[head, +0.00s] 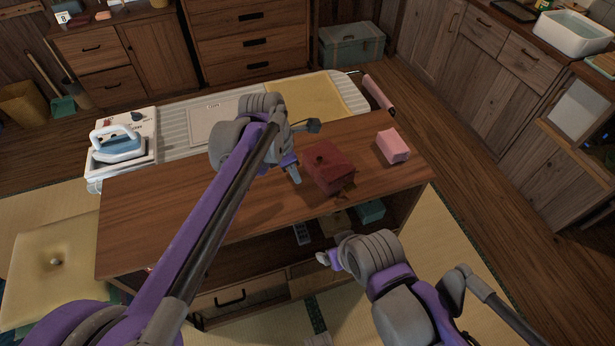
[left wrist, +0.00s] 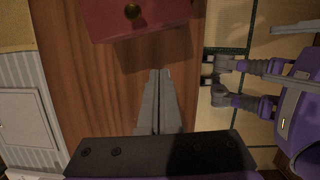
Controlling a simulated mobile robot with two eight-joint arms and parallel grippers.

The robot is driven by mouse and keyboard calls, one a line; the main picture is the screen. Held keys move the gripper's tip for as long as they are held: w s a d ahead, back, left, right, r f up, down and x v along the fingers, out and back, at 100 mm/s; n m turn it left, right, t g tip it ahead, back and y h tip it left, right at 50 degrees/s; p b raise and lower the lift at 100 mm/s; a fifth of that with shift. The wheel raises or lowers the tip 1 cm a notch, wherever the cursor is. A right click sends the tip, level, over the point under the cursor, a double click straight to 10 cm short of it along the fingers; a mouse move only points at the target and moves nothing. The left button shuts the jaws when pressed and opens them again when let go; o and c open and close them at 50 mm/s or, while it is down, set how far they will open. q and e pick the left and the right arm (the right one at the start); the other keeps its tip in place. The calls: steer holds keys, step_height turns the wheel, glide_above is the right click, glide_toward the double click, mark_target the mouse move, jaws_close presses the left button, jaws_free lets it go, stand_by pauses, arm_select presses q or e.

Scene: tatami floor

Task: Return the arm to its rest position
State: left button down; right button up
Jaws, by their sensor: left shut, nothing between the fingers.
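My left arm reaches in from the left over the wooden table (head: 150,205). Its gripper (head: 295,176) points down over the tabletop, just left of a dark red box (head: 335,170). In the left wrist view the fingers (left wrist: 158,75) are together with nothing between them. The red box, with a round brass-like knob, shows just beyond the tips (left wrist: 140,22), apart from them. My right arm comes in at the lower right. Its gripper (head: 324,258) is in front of the table, near the open shelf; its finger gap is too small to judge.
A pink block (head: 393,146) stands at the table's right end. A striped ironing board (head: 180,128) with an iron (head: 117,143) and yellow cloth (head: 305,97) lies along the back. The shelf below holds a teal box (head: 370,211). Bare tabletop lies left of my gripper.

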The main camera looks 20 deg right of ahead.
arm_select(q)
steer(key=w+v, duration=0.1)
steer(key=v, duration=0.5)
steer(key=s+a+r+m+t+p, duration=0.1)
steer(key=a+m, duration=0.1)
steer(key=a, duration=0.4)
steer(key=s+a+m, duration=0.2)
steer(key=a+m, duration=0.1)
steer(key=a, duration=0.2)
steer(key=s+a+f+m+t+y, duration=0.1)
steer(key=s+a+f+m, duration=0.3)
steer(key=a, duration=0.6)
steer(key=s+a+f+m+t+y+p, duration=0.1)
steer(key=s+a+f+m+t, duration=0.2)
steer(key=s+a+m, duration=0.6)
step_height(320, 180, down, 2)
steer(key=s+a, duration=0.1)
steer(key=s, duration=0.1)
steer(key=shift+s+m+y, duration=0.3)
steer(key=shift+s+y, duration=0.05)
steer(key=shift+y, duration=0.05)
arm_select(e)
steer(key=r, duration=0.1)
steer(key=w+r, duration=0.1)
steer(key=r, duration=0.1)
steer(key=shift+w, duration=0.3)
arm_select(q)
steer(key=shift+a+f, duration=0.1)
